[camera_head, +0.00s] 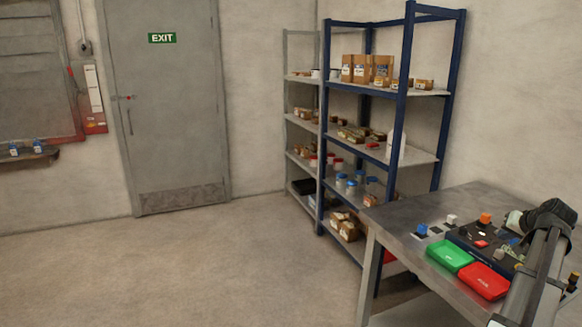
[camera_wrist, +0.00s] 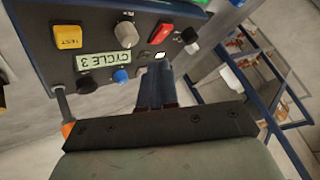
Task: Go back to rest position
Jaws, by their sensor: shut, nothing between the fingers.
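My gripper (camera_wrist: 158,85) is shut and empty in the wrist view, its dark fingers together in front of a dark control panel (camera_wrist: 60,45). I cannot tell whether the fingertips touch the panel. The panel carries a yellow TEST button (camera_wrist: 68,37), a display (camera_wrist: 111,60) reading CYCLE 3, a pale knob (camera_wrist: 126,33), a blue knob (camera_wrist: 121,76) and a red switch (camera_wrist: 160,33). In the head view my arm (camera_head: 540,255) stands at the right edge over the workbench, and the fingertips cannot be made out there.
The metal workbench (camera_head: 400,222) holds a green tray (camera_head: 450,256), a red tray (camera_head: 484,281) and several small parts beside my arm. Blue shelving (camera_head: 406,75) with boxes and jars stands behind it. The floor (camera_head: 200,270) on the left is clear, up to a grey door (camera_head: 165,110).

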